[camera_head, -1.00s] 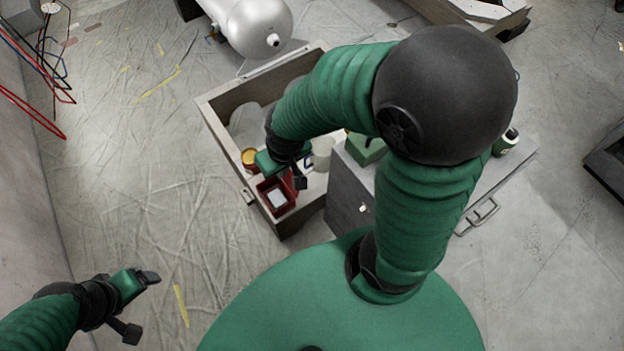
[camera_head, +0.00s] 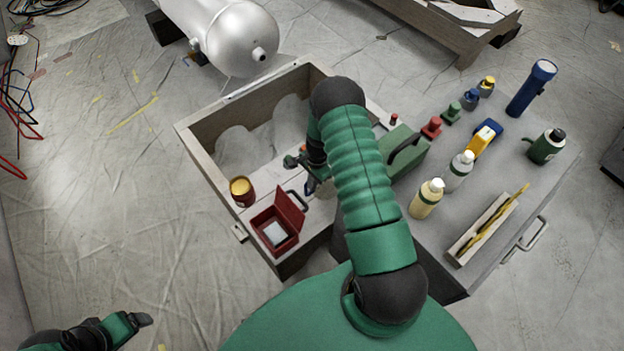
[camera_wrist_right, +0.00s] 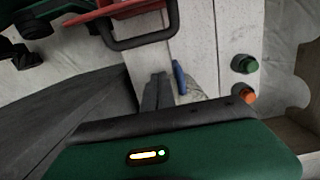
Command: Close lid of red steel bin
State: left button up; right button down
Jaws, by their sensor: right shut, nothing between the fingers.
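The small red steel bin (camera_head: 270,238) stands on the near corner ledge of the wooden crate, with something whitish inside. Its red lid (camera_head: 290,209) is raised on the bin's right side, with a dark handle (camera_head: 297,201). In the right wrist view, the red lid (camera_wrist_right: 95,16) and its dark handle (camera_wrist_right: 140,41) show at the top. My right gripper (camera_head: 304,172) is shut and empty, just beyond and right of the lid, apart from it. Its fingers also show in the wrist view (camera_wrist_right: 158,90). My left gripper (camera_head: 138,322) is partly cut off at the bottom left.
The wooden crate (camera_head: 203,150) holds whitish rounded shapes. A red can with yellow contents (camera_head: 242,190) stands beside the bin. A grey cabinet top (camera_head: 500,160) at right carries a green toolbox (camera_head: 408,152), bottles and a blue flashlight (camera_head: 532,88).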

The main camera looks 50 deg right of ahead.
aim_at(294, 206)
jog(key=shift+w+a+f, duration=0.1)
jog(key=shift+a+f, duration=0.15)
jog(key=shift+a, duration=0.7)
jog(key=shift+w+a+f, duration=0.1)
jog(key=shift+a+f, duration=0.1)
jog(key=shift+a, duration=0.7)
